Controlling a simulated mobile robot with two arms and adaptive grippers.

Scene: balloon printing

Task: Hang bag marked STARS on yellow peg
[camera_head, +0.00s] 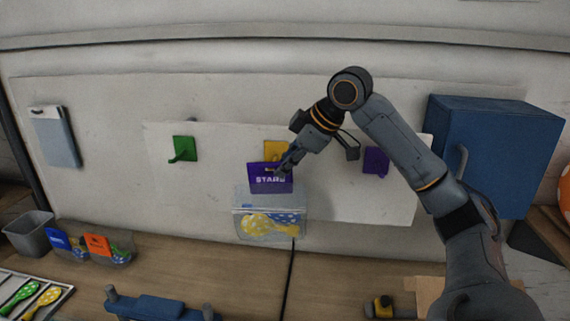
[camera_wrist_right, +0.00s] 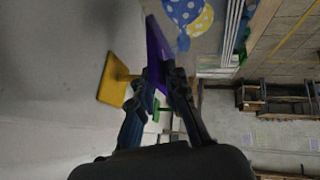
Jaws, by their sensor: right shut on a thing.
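The bag marked STARS (camera_head: 268,222) is clear, with a purple header card (camera_head: 268,183) and yellow and blue-white balloons inside. It hangs upright in front of the white board. My right gripper (camera_head: 287,165) is shut on the header card near its upper right. The yellow peg (camera_head: 275,149) shows just above and behind the card; the card hides its lower part. In the right wrist view the yellow peg (camera_wrist_right: 114,80) is beside the purple card (camera_wrist_right: 158,52), which sits between the fingertips (camera_wrist_right: 162,82). Whether the peg passes through the card's hole, I cannot tell. My left gripper is out of view.
A green peg (camera_head: 184,149) is to the left and a purple peg (camera_head: 375,161) to the right on the board (camera_head: 210,175). A blue box (camera_head: 490,150) is at the right. A clear bin (camera_head: 108,248) with bags and a grey bin (camera_head: 29,234) stand on the bench.

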